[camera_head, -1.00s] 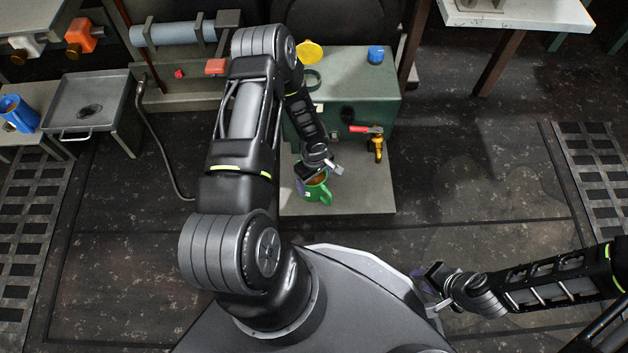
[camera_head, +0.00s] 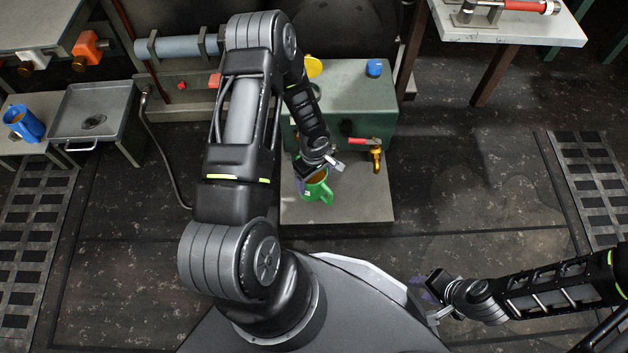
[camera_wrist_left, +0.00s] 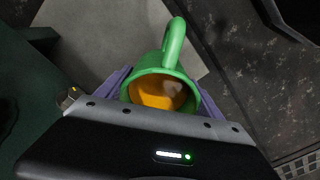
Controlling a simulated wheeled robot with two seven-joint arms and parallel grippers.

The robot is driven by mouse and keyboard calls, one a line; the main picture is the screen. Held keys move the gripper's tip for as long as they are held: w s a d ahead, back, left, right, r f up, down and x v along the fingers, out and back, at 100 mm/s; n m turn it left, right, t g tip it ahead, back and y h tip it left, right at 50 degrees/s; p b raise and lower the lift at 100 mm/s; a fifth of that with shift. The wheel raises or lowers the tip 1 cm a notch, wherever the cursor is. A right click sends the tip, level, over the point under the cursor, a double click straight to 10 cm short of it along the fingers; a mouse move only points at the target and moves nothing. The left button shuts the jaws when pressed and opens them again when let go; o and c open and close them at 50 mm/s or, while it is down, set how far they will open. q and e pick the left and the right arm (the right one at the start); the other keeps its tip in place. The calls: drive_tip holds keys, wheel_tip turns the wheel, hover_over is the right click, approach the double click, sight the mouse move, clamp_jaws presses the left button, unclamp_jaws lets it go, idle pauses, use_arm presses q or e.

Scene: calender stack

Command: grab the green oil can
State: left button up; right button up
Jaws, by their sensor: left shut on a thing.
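The green oil can (camera_head: 320,189) is a green vessel with a handle, above the front part of the grey plate in front of the green tank. In the left wrist view the green oil can (camera_wrist_left: 172,66) shows its round mouth, orange-yellow liquid inside and its handle pointing away. My left gripper (camera_head: 308,180) is at the can, with a purple finger on each side of it, shut on its body. My right gripper (camera_head: 432,296) is at the lower right, far from the can; its finger gap is unclear.
The green tank (camera_head: 350,100) stands just behind the can, with a brass tap (camera_head: 376,160) and red handle to the right. A blue jug (camera_head: 24,123) and metal tray (camera_head: 95,112) are at the left. A white table (camera_head: 510,25) stands at the upper right. The floor right of the plate is clear.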

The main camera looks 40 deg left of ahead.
use_arm(q)
drive_tip(key=shift+r, duration=1)
